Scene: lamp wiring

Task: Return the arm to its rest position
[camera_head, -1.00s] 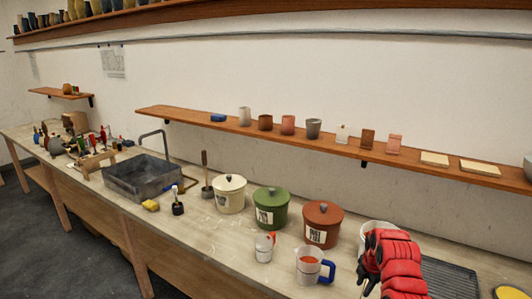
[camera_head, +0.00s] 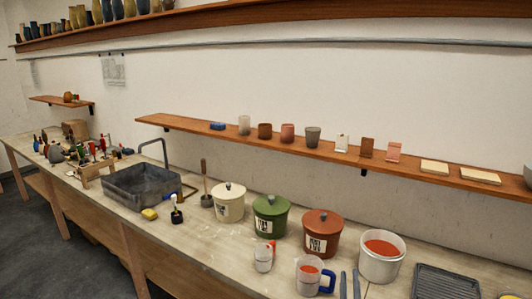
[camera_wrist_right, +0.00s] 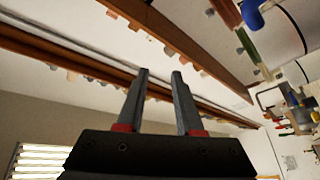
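My right gripper (camera_head: 350,277) shows only as two grey fingertips at the bottom edge of the head view, in front of the white bucket. In the right wrist view the gripper (camera_wrist_right: 159,78) has its two fingers apart with nothing between them. It points up toward the shelves and the wall. My left gripper is not in the head view.
A white bucket with red contents (camera_head: 380,268) stands right of a mug with a blue handle (camera_head: 309,275).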

